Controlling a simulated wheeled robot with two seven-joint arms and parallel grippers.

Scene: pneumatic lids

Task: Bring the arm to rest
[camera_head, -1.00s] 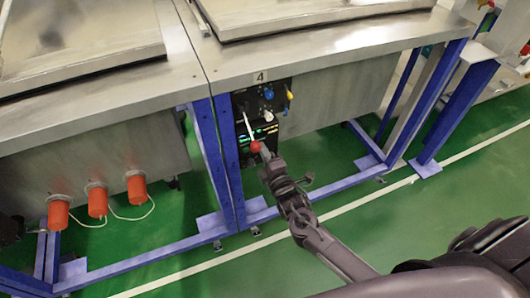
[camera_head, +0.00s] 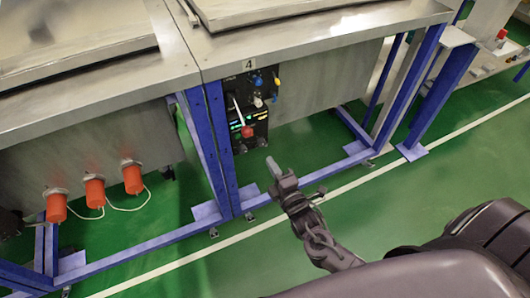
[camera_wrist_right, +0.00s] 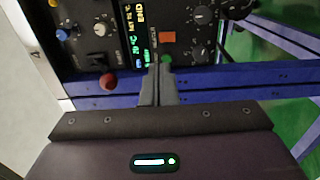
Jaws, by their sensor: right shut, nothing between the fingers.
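My right gripper (camera_head: 271,165) is shut and empty, in front of and a little below right of the control panel. In the right wrist view its two fingers (camera_wrist_right: 159,82) are together and point at the panel (camera_wrist_right: 90,40). The black panel (camera_head: 253,115) sits under the table edge by the number 4 label, with a lever ending in a red ball knob (camera_head: 247,131). The red knob (camera_wrist_right: 109,81) also shows left of my fingers in the wrist view, apart from them. My left gripper is not clearly in view.
Blue table legs (camera_head: 216,140) and a low blue rail (camera_head: 300,177) stand close to my gripper. Metal tables with lids (camera_head: 270,12) are above. Several orange-red cylinders (camera_head: 95,193) hang at the left. The green floor (camera_head: 190,275) in front is free.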

